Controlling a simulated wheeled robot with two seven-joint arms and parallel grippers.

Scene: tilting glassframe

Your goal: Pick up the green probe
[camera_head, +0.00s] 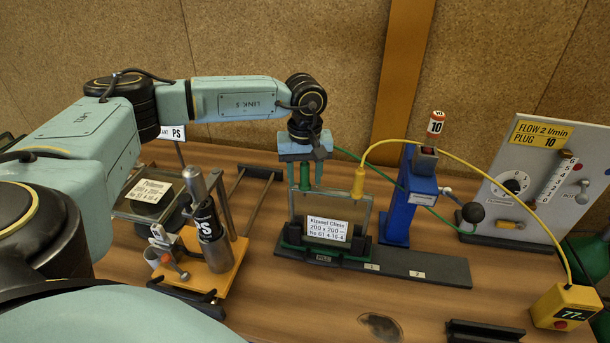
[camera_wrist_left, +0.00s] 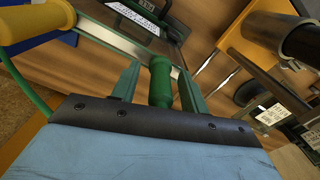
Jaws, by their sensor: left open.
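The green probe (camera_head: 305,177) stands upright at the top edge of the glass frame (camera_head: 333,203), toward its left side. In the left wrist view, the green probe (camera_wrist_left: 160,82) shows between the two fingers. My left gripper (camera_head: 305,174) points down over it from above. It is open, with a finger on each side of the probe and visible gaps in the left wrist view (camera_wrist_left: 158,88). A green cable runs off to the right. The probe's lower tip is hard to make out. My right gripper is not in view.
A yellow probe (camera_head: 358,182) sits on the frame's right upper corner, its yellow cable arching to a meter (camera_head: 565,306). A blue stand (camera_head: 413,195) is just right. An orange fixture with a dark cylinder (camera_head: 210,232) stands left. A flow panel (camera_head: 535,180) is far right.

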